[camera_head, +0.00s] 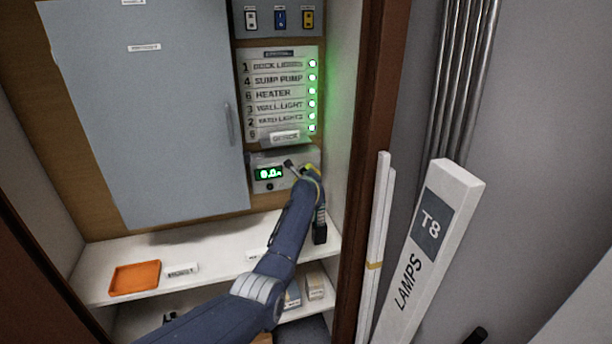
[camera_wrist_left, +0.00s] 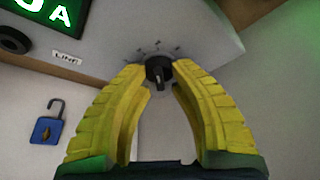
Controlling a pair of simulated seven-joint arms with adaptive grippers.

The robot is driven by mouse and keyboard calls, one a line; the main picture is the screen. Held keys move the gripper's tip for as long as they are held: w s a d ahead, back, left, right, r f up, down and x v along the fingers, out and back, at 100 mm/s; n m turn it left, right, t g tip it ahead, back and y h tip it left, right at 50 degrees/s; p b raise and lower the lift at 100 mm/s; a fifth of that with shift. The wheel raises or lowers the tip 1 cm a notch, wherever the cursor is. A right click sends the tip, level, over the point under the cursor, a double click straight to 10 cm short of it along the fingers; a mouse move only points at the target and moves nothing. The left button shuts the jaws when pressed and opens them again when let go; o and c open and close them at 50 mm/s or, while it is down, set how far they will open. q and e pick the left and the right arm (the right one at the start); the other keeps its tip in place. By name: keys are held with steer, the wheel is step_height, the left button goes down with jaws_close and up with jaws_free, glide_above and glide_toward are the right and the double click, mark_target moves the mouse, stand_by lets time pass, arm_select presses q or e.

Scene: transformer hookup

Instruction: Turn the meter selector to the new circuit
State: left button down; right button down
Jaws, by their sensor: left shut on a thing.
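The meter (camera_head: 258,161) is a grey box on the cabinet's back wall, with a green-lit display (camera_head: 268,174) reading about 0.0 A. Its selector is a small black knob (camera_wrist_left: 158,70) with tick marks around it, seen in the left wrist view. My left gripper (camera_wrist_left: 160,72) has its yellow fingertips closed on either side of this knob. In the head view my left gripper (camera_head: 304,169) is at the meter's right side and covers the knob. The selector's exact pointing direction is hard to tell. My right gripper is not in view.
A circuit list (camera_head: 278,92) with several green lights hangs above the meter. A grey door panel (camera_head: 150,110) is to its left. An orange tray (camera_head: 135,277) lies on the shelf (camera_head: 215,260). A lamp box (camera_head: 425,245) leans outside at right.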

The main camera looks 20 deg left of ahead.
arm_select(q)
steer(key=c, duration=1.2)
jaws_free()
steer(key=shift+s, duration=0.15)
steer(key=shift+v, duration=5.85)
steer(key=shift+o, duration=0.4)
steer(key=shift+d, duration=0.1)
